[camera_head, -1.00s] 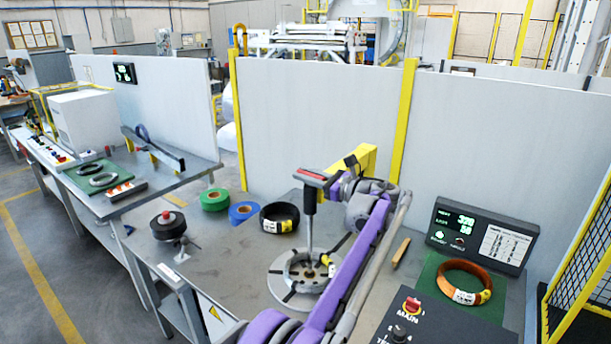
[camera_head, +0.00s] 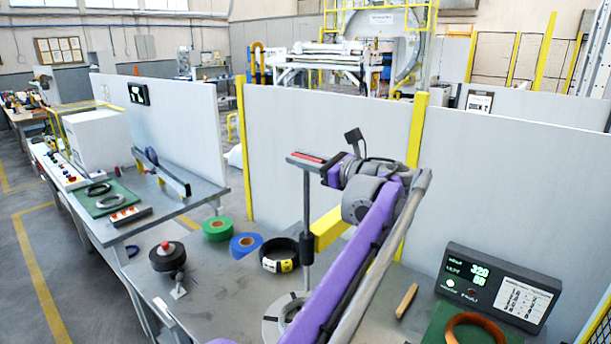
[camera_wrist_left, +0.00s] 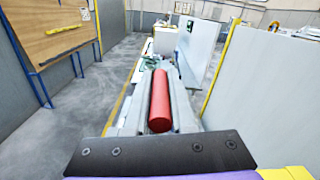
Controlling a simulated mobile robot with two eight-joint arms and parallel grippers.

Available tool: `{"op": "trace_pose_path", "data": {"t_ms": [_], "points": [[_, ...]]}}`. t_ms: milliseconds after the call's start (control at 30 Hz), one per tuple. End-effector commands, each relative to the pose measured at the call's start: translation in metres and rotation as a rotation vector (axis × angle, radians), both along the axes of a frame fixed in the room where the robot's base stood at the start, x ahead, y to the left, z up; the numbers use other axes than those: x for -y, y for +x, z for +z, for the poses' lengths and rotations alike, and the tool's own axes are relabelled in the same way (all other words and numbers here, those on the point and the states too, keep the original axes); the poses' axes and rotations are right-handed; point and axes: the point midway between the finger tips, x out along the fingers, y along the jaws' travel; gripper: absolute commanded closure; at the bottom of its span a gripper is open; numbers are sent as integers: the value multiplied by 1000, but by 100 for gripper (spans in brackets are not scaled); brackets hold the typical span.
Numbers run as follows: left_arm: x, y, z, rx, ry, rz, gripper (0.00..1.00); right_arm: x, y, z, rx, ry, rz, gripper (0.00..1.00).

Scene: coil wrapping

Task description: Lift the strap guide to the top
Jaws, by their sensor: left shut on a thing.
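The strap guide is a thin upright grey rod (camera_head: 307,205) with a red grip (camera_head: 306,157) at its top, in the head view. The rod runs down past a black sleeve (camera_head: 306,248) beside a yellow bracket (camera_head: 328,229), towards the round slotted plate (camera_head: 272,324). My left gripper (camera_head: 304,160) is shut on the red grip, high above the table. In the left wrist view the red grip (camera_wrist_left: 160,100) lies between the two grey fingers. My purple forearm hides part of the plate and the bracket. My right gripper is not in view.
A black coil (camera_head: 279,254), a blue roll (camera_head: 245,244) and a green roll (camera_head: 217,229) stand left of the rod. A display box (camera_head: 497,287) and an orange-brown coil (camera_head: 474,329) are at right. Grey partition panels (camera_head: 320,140) stand behind the table.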

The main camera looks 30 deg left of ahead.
Motion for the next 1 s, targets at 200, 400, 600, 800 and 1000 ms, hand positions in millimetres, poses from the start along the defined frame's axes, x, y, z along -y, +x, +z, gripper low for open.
{"op": "trace_pose_path", "data": {"t_ms": [200, 400, 600, 800, 1000], "points": [[0, 2, 41, 3, 2, -4, 100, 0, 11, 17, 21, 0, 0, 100], [0, 2, 53, 0, 2, -4, 100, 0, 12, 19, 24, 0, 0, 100], [0, 2, 55, -1, 4, -4, 100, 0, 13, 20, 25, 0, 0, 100], [0, 1, 56, 0, 6, -4, 76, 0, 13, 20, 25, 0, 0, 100], [0, 1, 55, -1, 3, -3, 48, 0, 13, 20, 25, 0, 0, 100]]}}
